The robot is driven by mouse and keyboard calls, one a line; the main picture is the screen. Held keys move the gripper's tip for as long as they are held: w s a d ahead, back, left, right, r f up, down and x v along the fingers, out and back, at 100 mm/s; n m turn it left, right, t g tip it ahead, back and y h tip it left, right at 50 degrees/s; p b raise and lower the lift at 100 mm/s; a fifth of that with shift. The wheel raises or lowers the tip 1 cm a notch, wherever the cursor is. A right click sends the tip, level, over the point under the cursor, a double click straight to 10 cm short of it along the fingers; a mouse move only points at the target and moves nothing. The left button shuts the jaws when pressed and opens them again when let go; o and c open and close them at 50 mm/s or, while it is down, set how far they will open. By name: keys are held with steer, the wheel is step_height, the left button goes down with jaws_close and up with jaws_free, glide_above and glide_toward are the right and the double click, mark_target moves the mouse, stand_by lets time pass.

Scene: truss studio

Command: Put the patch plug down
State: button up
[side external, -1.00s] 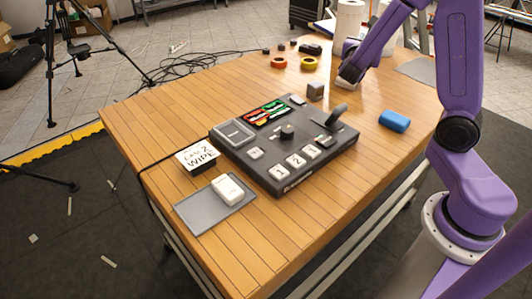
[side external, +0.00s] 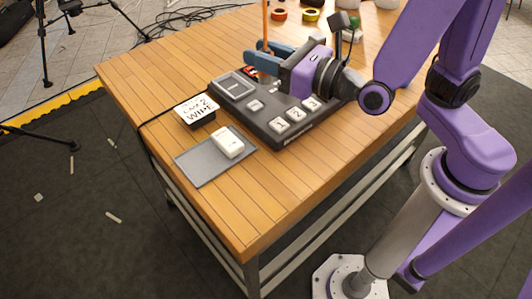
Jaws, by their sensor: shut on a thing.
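My gripper (side external: 263,50) is above the back part of the dark switch console (side external: 282,146), its blue-grey fingers pointing left. It is shut on a thin, upright orange piece (side external: 265,20), probably the patch plug or its lead. This piece rises from between the fingertips and runs out of the top of the picture. Its lower end is hidden by the fingers, and I cannot tell whether it touches the console. The gripper and wrist cover much of the console's back and right side.
A white cue card reading "WIPE" (side external: 196,110) stands left of the console. A grey mat (side external: 203,169) with a white device (side external: 228,142) lies in front of it. Tape rolls (side external: 311,15) are at the back. The table's near right part (side external: 270,200) is clear.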

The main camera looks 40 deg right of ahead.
steer(key=s+a+n+g+y, duration=0.2)
steer(key=s+a+n+y, duration=0.15)
steer(key=s+a, duration=0.2)
steer(key=shift+m+y, duration=0.25)
steer(key=shift+m, duration=0.1)
steer(key=shift+s+d+f, duration=0.1)
steer(key=shift+d+f, duration=0.05)
steer(key=shift+f, duration=4.3)
steer(key=shift+d+f, duration=0.1)
steer(key=shift+f, duration=4.35)
steer(key=shift+f, duration=0.15)
steer(key=o, duration=1)
steer(key=shift+o, duration=0.2)
steer(key=shift+r, duration=0.2)
steer(key=shift+v, duration=3.75)
